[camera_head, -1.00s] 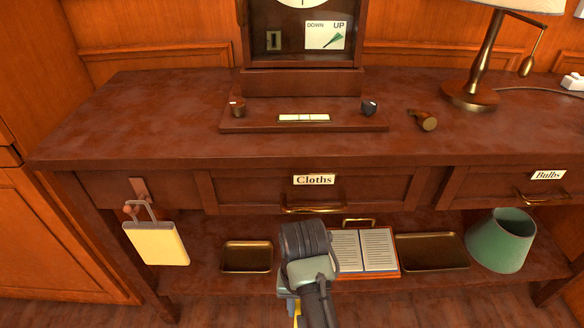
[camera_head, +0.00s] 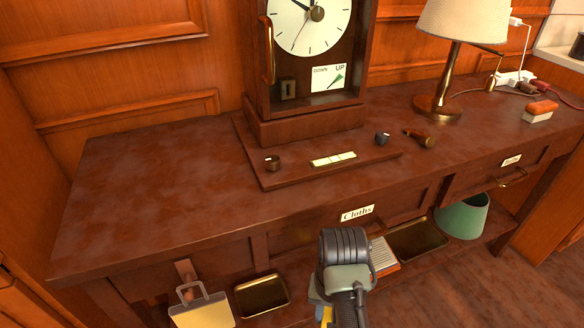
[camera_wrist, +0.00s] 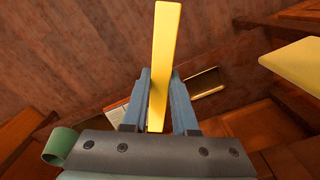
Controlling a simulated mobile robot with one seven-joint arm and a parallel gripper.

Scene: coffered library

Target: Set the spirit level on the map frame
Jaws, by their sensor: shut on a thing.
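My gripper (camera_wrist: 157,82) is shut on a long yellow bar, which looks like the spirit level (camera_wrist: 165,40). The bar sticks out past the fingertips in the wrist view. In the head view, a small yellow part of it (camera_head: 327,314) shows under my wrist, in front of the desk's lower shelf; the fingers are mostly hidden there. No map frame can be made out in either view.
A long dark desk (camera_head: 150,190) bears a tall clock (camera_head: 305,115), a lamp (camera_head: 440,60), a brown-handled tool (camera_head: 420,137) and an orange-topped block (camera_head: 541,110). Its left top is clear. Below are a yellow hanging board (camera_head: 203,312), brass trays (camera_head: 262,295) and a green shade (camera_head: 463,217).

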